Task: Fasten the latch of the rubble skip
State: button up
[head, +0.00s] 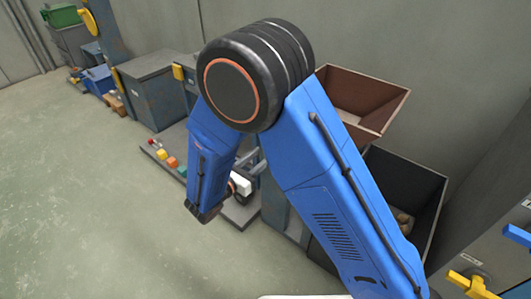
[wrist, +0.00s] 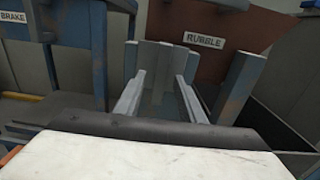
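The rubble skip (wrist: 225,22) is a red-brown box with a white RUBBLE label, at the upper right in the wrist view. In the head view the open brown box (head: 375,85) shows behind my arm. My gripper (wrist: 158,78) has two grey fingers spread apart, with a clear gap and nothing seen between them. It points toward the skip's front and the grey-blue posts and panel below it. In the head view my gripper (head: 251,160) is partly hidden by my blue arm. I cannot make out the latch in either view.
A dark open bin (head: 425,180) with brown lumps stands below the skip. A blue frame with a BRAKE sign (wrist: 97,15) is at left. A low grey plinth with coloured buttons (head: 172,162) and a grey cabinet (head: 150,85) stand left. The floor at left is clear.

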jog(key=v, duration=1.3)
jog(key=shift+s, duration=0.1)
jog(key=d+r+m+g, duration=0.5)
jog(key=d+m+g, duration=0.1)
jog(key=d, duration=0.8)
jog(key=d+r+m+g, duration=0.4)
jog(key=d+m+g, duration=0.2)
jog(key=d, duration=0.7)
jog(key=s+d+r+m+t+y, duration=0.1)
jog(key=s+d+r+m+y, duration=0.2)
jog(key=s+d+m+y, duration=0.2)
jog(key=s+d+r+m+t+y, duration=0.1)
jog(key=s+d+r+m+y, duration=0.3)
jog(key=s+m, duration=0.7)
jog(key=shift+s+d+m+t+y, duration=0.35)
jog(key=shift+d+y, duration=0.65)
jog(key=shift+d, duration=1.1)
jog(key=shift+r, duration=0.15)
